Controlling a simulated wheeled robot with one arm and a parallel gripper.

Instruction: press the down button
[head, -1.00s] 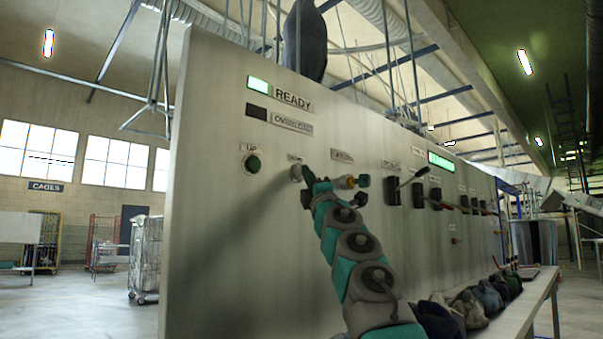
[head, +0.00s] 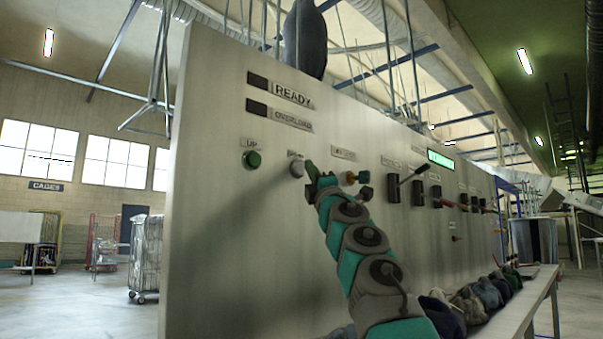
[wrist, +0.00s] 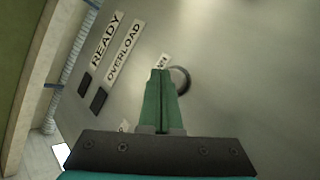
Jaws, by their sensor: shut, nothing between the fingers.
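The grey button's own label is too small to read clearly. In the wrist view the grey button (wrist: 181,80) shows just right of the fingertips, partly hidden by them. My gripper (head: 309,168) has its green fingers closed together with nothing between them. In the wrist view my gripper (wrist: 160,73) points at the panel beside the button. In the head view a small gap shows between it and the button.
The READY lamp (head: 257,80) and the OVERLOAD lamp (head: 257,108) above are both dark. Dark bags (head: 470,303) lie on a bench along the panel.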

